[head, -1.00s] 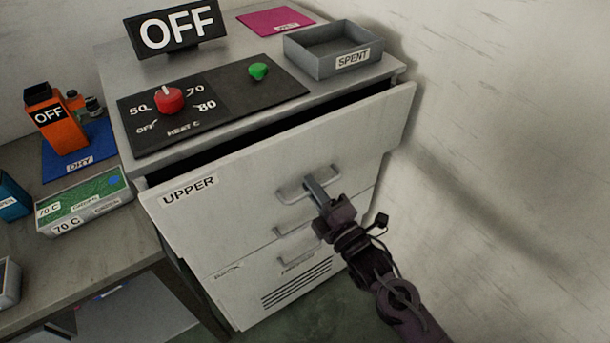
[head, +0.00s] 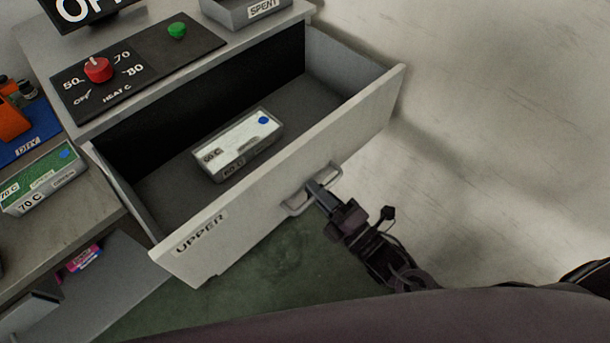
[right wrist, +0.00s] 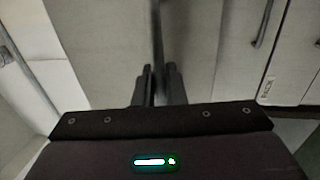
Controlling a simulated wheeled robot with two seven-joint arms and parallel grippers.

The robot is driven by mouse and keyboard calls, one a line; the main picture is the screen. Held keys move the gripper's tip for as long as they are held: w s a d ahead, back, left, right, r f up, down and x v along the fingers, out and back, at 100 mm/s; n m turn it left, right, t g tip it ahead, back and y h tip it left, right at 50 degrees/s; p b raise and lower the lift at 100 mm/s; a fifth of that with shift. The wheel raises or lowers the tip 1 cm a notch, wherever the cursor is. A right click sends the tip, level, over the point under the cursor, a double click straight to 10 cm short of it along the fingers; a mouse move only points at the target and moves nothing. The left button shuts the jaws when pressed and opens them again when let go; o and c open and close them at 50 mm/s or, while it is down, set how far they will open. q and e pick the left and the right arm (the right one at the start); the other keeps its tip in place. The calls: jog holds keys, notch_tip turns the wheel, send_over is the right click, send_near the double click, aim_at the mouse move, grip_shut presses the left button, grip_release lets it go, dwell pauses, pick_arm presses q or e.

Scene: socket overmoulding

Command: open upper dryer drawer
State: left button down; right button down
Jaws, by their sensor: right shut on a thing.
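The upper dryer drawer, labelled UPPER (head: 225,226), is pulled well out of the dryer cabinet in the head view. Its inside shows, with a white-topped tray (head: 237,145) marked 60 C and a blue dot lying on the drawer floor. My right gripper (head: 318,190) is shut on the drawer handle (head: 330,172) at the middle of the drawer front. In the right wrist view the fingers (right wrist: 158,85) are close together at the handle bar, in front of the pale drawer front. My left gripper is not in view.
The dryer top carries a red heat knob (head: 98,69), a green button (head: 177,30), an OFF sign (head: 85,8) and a SPENT tray (head: 245,10). A bench on the left holds a green-filled 70 C tray (head: 42,180).

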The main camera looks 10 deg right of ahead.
jog(key=shift+s+d, duration=0.45)
jog(key=shift+s, duration=0.15)
jog(key=c, duration=1.9)
grip_release()
jog(key=shift+f, duration=0.1)
jog(key=v, duration=0.7)
jog(key=shift+s+d+b, duration=0.25)
jog(key=shift+s+b, duration=0.1)
jog(key=shift+b, duration=0.05)
